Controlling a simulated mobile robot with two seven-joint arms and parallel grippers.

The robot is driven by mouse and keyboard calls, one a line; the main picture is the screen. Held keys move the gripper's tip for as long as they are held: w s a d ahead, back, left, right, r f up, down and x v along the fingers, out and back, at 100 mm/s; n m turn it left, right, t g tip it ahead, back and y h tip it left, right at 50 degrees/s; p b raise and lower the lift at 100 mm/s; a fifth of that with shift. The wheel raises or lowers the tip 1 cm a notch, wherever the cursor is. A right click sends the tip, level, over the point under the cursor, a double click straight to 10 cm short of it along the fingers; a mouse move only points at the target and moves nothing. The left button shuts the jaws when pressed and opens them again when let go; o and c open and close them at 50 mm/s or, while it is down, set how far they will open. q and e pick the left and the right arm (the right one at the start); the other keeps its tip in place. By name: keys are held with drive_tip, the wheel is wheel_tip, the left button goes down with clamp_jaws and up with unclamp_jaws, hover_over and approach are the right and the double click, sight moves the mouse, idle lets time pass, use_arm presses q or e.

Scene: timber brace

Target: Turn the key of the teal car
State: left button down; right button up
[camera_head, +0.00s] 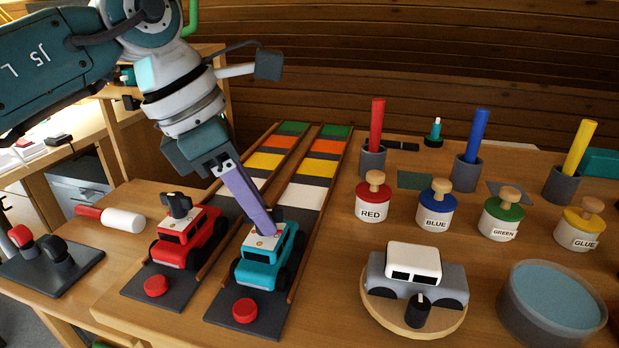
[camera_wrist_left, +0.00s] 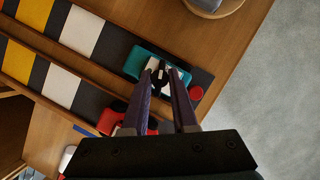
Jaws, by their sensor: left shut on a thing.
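The teal car (camera_head: 258,274) sits at the near end of the right-hand striped lane, and its teal body also shows in the left wrist view (camera_wrist_left: 139,63). My left gripper (camera_head: 266,232) reaches down onto the car's top from behind. In the left wrist view its two purple fingers (camera_wrist_left: 165,76) are closed around a small dark piece on the car's top, which looks like the key. The fingers mostly hide the key in the head view. My right gripper is not in view.
The red car (camera_head: 185,240) stands close on the left, with a dark key (camera_head: 177,204) upright on top. Red buttons (camera_head: 244,310) lie before both cars. A grey toy car on a round wooden stand (camera_head: 413,327) and labelled paint pots (camera_head: 372,204) are to the right.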

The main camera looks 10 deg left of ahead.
use_arm(q)
drive_tip(key=m+b, duration=0.1)
drive_tip(key=m+g+b, duration=0.1)
drive_tip(key=m+b, duration=0.1)
drive_tip(key=shift+w+f, duration=0.15)
drive_tip(key=shift+f, duration=0.05)
drive_tip(key=shift+r+m+g+h+b, duration=0.15)
drive_tip(key=shift+m+g+h+b, duration=0.25)
drive_tip(key=shift+m+b, duration=0.9)
drive_tip(key=c, duration=0.7)
unclamp_jaws()
drive_tip(key=p+v, duration=0.1)
drive_tip(key=v, duration=0.9)
